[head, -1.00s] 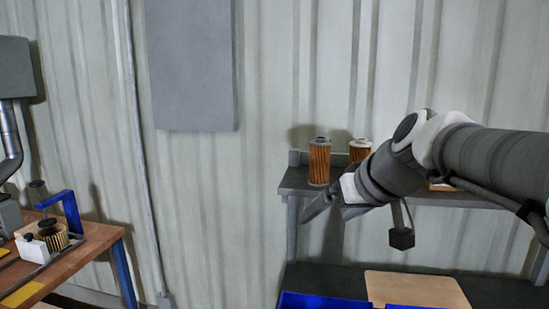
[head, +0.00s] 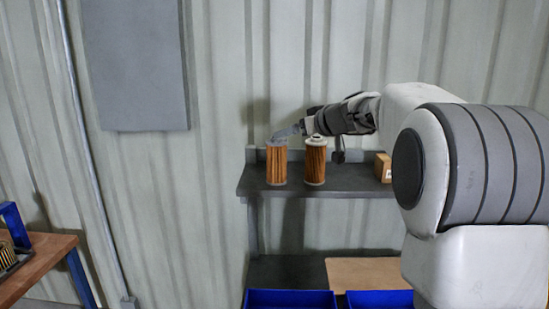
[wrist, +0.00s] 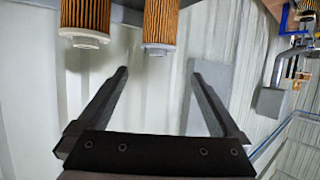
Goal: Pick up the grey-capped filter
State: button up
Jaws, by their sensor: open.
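The grey-capped filter (head: 276,163), an orange-brown pleated cylinder, stands upright at the left end of the grey shelf. It also shows in the wrist view (wrist: 161,22), where the picture is upside down and its cap points down. In the wrist view my gripper (wrist: 158,71) is open and empty, with the cap lined up between and just beyond the fingertips. A white-capped filter (head: 315,162) stands close on the right; it shows in the wrist view too (wrist: 86,18).
The grey shelf (head: 345,184) also holds a small cardboard box (head: 383,167) on the right. Below are blue bins (head: 290,299) and a tan board (head: 365,273). A wooden workbench (head: 38,262) stands at the left. The corrugated wall is close behind the shelf.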

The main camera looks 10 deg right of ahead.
aim_at(276, 149)
jog(key=shift+d+p+x, duration=0.1)
jog(key=shift+p+x, duration=1.15)
jog(key=shift+x, duration=1.6)
jog(key=shift+d+p+x, duration=0.15)
jog(key=shift+p+x, duration=1.05)
jog(key=shift+x, duration=1.7)
grip_shut()
